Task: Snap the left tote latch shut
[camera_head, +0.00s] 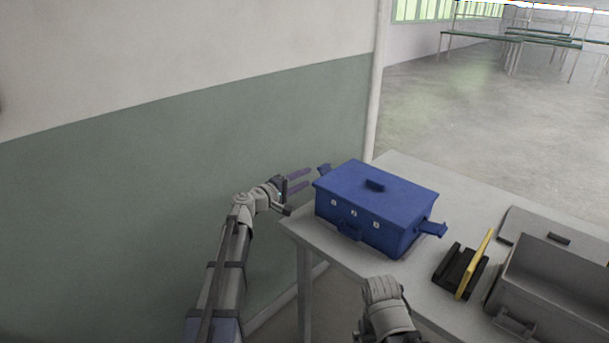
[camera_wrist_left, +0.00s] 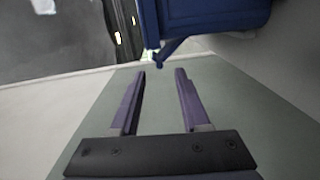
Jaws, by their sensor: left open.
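A closed blue tote (camera_head: 372,200) sits on the table's left end. Its left latch (camera_head: 323,169) sticks out from the left side, and its right latch (camera_head: 432,229) sticks out from the right side. My left gripper (camera_head: 309,179) is open and empty, just left of the tote with its fingers toward the left latch. In the left wrist view, the tote (camera_wrist_left: 215,14) fills the top. The left latch (camera_wrist_left: 171,49) hangs out from it, just beyond the fingertips of my left gripper (camera_wrist_left: 160,72), apart from them. My right gripper does not show.
The grey table (camera_head: 470,190) bears a black holder (camera_head: 452,268) with a yellow plate (camera_head: 474,265) upright in it. A grey open case (camera_head: 555,285) stands at the right. A green and white wall (camera_head: 150,190) is close on the left of my left arm.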

